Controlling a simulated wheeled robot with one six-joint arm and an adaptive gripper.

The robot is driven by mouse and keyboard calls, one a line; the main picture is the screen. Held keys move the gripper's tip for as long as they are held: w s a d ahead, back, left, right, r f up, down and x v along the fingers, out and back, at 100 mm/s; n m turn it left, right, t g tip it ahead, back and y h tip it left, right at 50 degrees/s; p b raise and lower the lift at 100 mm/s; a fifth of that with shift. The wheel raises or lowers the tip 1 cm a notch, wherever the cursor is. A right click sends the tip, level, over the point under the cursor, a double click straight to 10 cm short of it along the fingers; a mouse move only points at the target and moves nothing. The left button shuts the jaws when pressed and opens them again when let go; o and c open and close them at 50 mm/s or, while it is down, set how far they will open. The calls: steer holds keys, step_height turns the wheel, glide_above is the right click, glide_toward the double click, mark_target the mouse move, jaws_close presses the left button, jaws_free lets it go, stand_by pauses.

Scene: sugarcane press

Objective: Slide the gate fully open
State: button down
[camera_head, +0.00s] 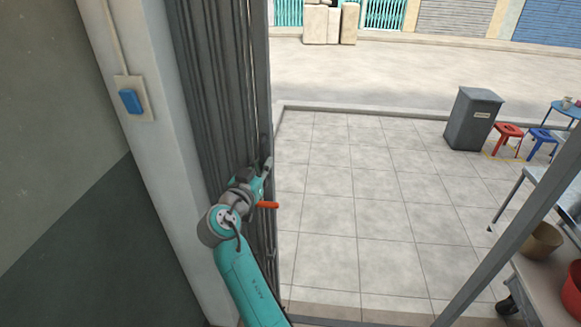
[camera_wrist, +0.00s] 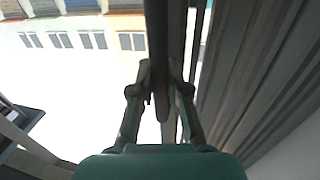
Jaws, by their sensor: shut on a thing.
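The gate (camera_head: 222,90) is a dark grey folding gate, its slats bunched at the left side of the opening against the pale wall post. Its slats also show at the right of the wrist view (camera_wrist: 265,75). My gripper (camera_head: 266,166) is at the gate's leading edge, partly hidden by my own wrist. In the wrist view my gripper (camera_wrist: 162,80) has a finger on each side of a dark upright bar (camera_wrist: 162,100) and is shut on it. A short orange bar (camera_head: 268,205) sticks out rightward beside my wrist; I cannot tell what it belongs to.
The doorway right of the gate is clear over the tiled floor (camera_head: 350,185). A blue switch (camera_head: 131,100) is on the left post. A grey bin (camera_head: 472,118), a red stool (camera_head: 507,132) and a blue stool (camera_head: 541,138) stand right. A cart with bowls (camera_head: 541,239) is at lower right.

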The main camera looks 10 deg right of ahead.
steer(key=a, duration=0.3)
steer(key=w+a, duration=0.1)
steer(key=a, duration=0.2)
steer(key=w+a, duration=0.1)
steer(key=a, duration=0.2)
steer(key=shift+w, duration=0.25)
steer(key=shift+a, duration=0.1)
steer(key=c, duration=1.1)
jaws_free()
steer(key=shift+a, duration=0.1)
steer(key=shift+c, duration=0.2)
steer(key=v, duration=1.2)
